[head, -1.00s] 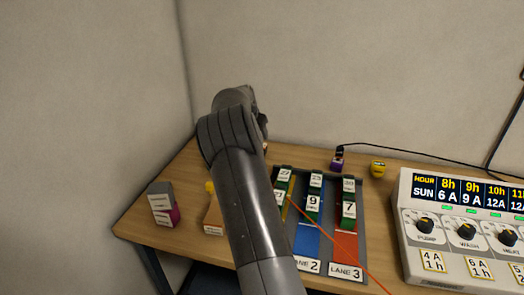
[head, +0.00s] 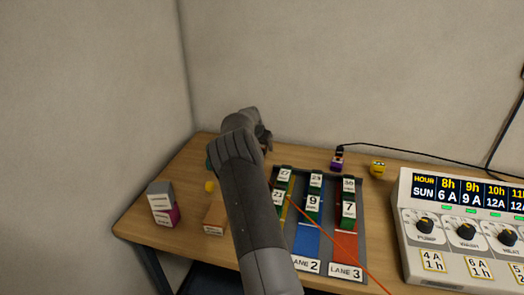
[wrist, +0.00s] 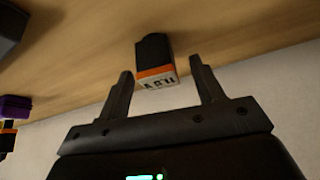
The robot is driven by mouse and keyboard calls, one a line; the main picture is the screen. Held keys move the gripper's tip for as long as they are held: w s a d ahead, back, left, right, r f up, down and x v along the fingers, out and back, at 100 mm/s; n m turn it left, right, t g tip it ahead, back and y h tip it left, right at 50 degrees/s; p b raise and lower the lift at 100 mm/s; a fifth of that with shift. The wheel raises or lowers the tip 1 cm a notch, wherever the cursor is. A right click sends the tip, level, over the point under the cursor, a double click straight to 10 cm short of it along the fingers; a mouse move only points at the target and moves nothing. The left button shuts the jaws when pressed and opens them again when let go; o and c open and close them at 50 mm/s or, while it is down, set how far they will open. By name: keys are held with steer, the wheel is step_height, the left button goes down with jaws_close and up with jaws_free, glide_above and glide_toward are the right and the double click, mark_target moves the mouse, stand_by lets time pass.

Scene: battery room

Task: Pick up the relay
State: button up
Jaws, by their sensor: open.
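A small block (wrist: 154,58), black with an orange band and a white lettered face, stands on the wooden table in the wrist view and looks like the relay. My gripper (wrist: 161,68) is open and empty, with one finger on each side of the block's near end. No contact with either finger is visible. In the head view my gripper (head: 266,139) is over the back of the table, behind the lane board. I cannot make out the block there; my arm probably hides it.
The lane board (head: 326,268) holds numbered pieces. A purple block (head: 337,163) and a yellow block (head: 378,168) stand behind it. A control box (head: 455,245) is at right. The wall is close behind.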

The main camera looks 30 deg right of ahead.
steer(key=shift+x, duration=1.1)
steer(key=shift+c, duration=0.2)
steer(key=c, duration=1.1)
